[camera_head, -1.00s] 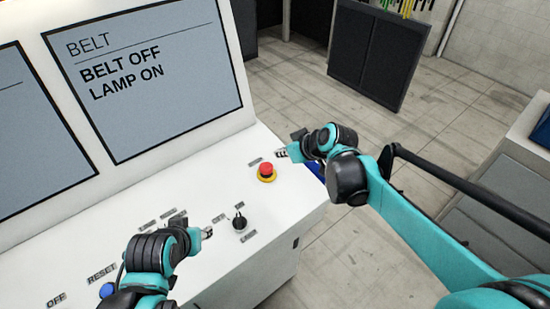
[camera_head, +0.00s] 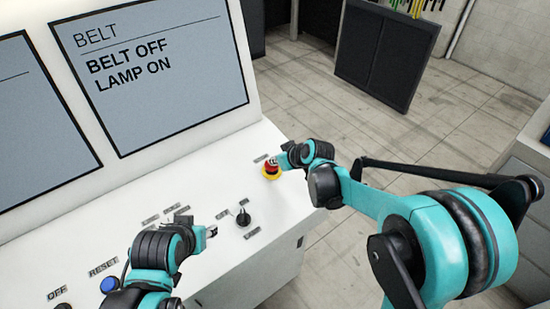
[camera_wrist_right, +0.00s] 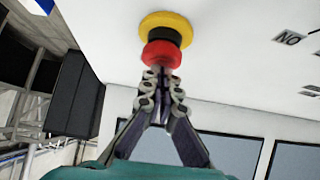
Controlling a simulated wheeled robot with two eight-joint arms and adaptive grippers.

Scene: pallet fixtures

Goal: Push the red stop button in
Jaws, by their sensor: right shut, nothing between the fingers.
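The red stop button (camera_head: 271,163) sits on a yellow collar (camera_head: 271,173) on the white sloped console panel. In the right wrist view the red cap (camera_wrist_right: 161,54) stands out from the yellow ring (camera_wrist_right: 166,28), with a dark neck between them. My right gripper (camera_head: 283,159) is shut and empty, with its tips at the red cap. In the right wrist view the closed fingertips (camera_wrist_right: 160,72) overlap the cap's edge; I cannot tell whether they press on it. My left gripper (camera_head: 211,232) is over the panel, left of the black knob; its fingers are too small to judge.
A black rotary knob (camera_head: 243,218) and a blue reset button (camera_head: 109,285) are on the white console (camera_head: 225,190). The screen (camera_head: 150,75) reads "BELT OFF" and "LAMP ON". A dark panel (camera_head: 385,55) stands on the floor behind.

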